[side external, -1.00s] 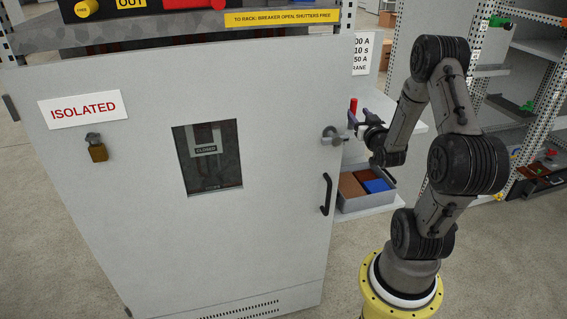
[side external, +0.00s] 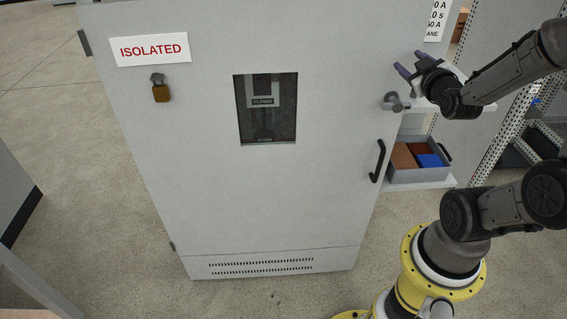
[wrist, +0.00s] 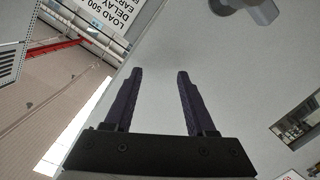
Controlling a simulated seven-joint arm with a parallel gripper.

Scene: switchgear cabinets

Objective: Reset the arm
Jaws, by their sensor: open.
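My gripper (side external: 412,64) is open and empty, up and to the right of the cabinet door's knob in the side external view. In the wrist view my gripper (wrist: 158,74) shows two dark purple fingers spread apart with nothing between them, and the grey door surface lies beyond them. The grey cabinet door (side external: 210,200) looks closed, with an ISOLATED sign (side external: 150,49), a brass padlock (side external: 160,92) and a small window (side external: 266,108). The round metal knob (side external: 393,102) is near the door's right edge, apart from my fingers. It also shows at the top of the wrist view (wrist: 258,8).
A black handle (side external: 377,160) sits below the knob. A grey bin (side external: 418,174) with brown and blue blocks stands on a shelf right of the cabinet. Perforated shelving (side external: 492,140) rises at the right. Floor at the left is mostly clear.

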